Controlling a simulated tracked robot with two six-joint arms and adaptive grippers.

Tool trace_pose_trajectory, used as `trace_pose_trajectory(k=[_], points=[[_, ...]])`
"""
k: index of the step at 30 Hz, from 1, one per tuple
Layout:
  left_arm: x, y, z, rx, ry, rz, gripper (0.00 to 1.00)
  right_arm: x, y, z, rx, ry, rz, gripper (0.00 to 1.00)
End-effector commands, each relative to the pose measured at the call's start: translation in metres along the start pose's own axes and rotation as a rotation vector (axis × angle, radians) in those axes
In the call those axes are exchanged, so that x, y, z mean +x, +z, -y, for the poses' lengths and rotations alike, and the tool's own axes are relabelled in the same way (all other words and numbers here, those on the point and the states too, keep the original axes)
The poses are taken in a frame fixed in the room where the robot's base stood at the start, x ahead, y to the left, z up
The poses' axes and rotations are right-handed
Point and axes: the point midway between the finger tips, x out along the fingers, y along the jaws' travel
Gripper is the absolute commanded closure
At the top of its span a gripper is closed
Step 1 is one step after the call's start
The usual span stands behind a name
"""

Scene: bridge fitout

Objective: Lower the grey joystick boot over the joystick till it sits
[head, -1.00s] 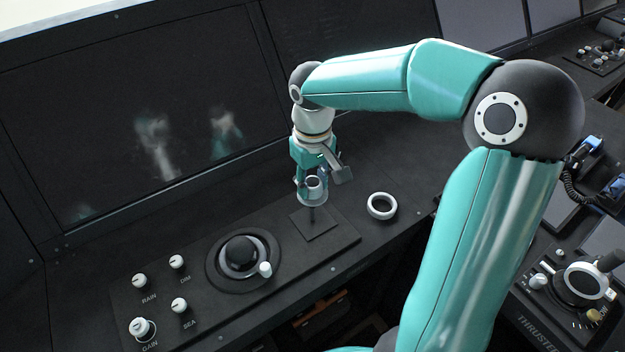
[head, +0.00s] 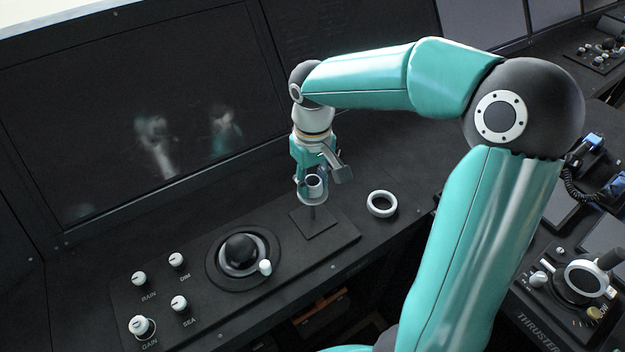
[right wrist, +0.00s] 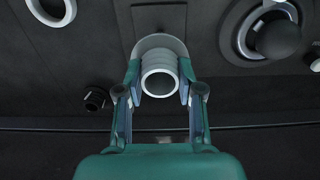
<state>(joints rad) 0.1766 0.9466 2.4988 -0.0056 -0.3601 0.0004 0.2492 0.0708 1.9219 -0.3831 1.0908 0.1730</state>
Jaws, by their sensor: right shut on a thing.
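The grey joystick boot (head: 315,187) is a small ribbed sleeve with a wider flange at its lower end. My right gripper (right wrist: 159,97) is shut on it, one finger on each side, and its open end shows in the right wrist view (right wrist: 160,64). In the head view the joystick (head: 313,214) is a thin dark post on a square dark plate (head: 314,225). The boot is over the post, with a clear gap above the plate. I cannot tell whether the post's top is inside the boot. My left gripper is not in view.
A loose white ring (head: 381,204) lies right of the plate. A trackball (head: 241,252) with a small white knob (head: 265,267) is left of it, then several white dials (head: 179,304). A dark screen (head: 140,120) rises behind. The panel's front edge drops off below.

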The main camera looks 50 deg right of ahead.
Motion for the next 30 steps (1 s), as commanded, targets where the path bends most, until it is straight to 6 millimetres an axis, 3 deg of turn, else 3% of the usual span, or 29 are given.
trace_pose_trajectory(k=[18, 30], points=[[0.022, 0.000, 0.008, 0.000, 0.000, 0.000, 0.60, 0.029, 0.000, 0.000, 0.000, 0.000, 0.001, 0.97], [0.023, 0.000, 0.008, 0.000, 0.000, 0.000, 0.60, 0.030, 0.000, 0.000, 0.000, 0.000, 0.000, 0.97]])
